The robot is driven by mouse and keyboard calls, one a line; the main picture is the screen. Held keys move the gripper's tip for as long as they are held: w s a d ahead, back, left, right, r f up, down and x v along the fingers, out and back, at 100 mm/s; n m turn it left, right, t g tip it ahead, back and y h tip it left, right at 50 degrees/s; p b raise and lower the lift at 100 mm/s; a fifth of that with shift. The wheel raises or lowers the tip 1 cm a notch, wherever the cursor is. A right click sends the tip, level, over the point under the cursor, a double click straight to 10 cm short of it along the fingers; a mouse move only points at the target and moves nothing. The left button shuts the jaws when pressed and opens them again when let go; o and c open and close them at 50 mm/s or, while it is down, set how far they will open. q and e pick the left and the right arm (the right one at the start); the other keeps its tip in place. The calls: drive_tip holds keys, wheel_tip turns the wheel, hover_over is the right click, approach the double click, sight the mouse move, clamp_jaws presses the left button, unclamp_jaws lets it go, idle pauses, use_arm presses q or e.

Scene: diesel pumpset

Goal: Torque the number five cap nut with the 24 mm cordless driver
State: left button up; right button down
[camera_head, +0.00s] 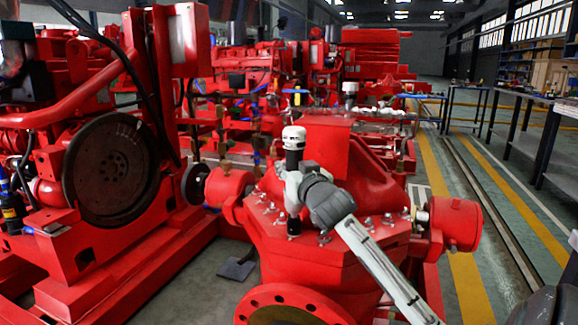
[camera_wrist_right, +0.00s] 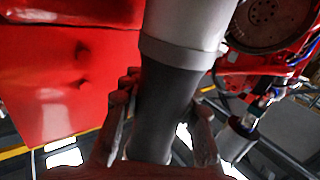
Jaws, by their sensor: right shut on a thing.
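The cordless driver (camera_head: 294,137) stands upright over the red pump casing (camera_head: 340,262), with a white top and a dark body. My right gripper (camera_head: 293,182) is shut around its middle. In the right wrist view, the driver's dark grip (camera_wrist_right: 168,105) is between the fingers of my right gripper (camera_wrist_right: 160,125). The driver's dark lower end (camera_head: 294,226) points down at the casing's bolted rim; whether it sits on a nut is hidden. Several cap nuts show on the rim, such as one front nut (camera_head: 324,238) and one right nut (camera_head: 368,223). I cannot tell which is number five. My left gripper is out of view.
A red engine with a dark flywheel (camera_head: 112,170) stands at the left. A red cylindrical housing (camera_head: 456,222) juts out at the right of the casing. More red pumpsets fill the background. The floor aisle with yellow lines (camera_head: 460,255) at the right is clear.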

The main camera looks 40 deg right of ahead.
drive_tip(key=shift+r+p, duration=0.35)
drive_tip(key=shift+p, duration=0.15)
drive_tip(key=shift+f, duration=0.7)
idle(1.2)
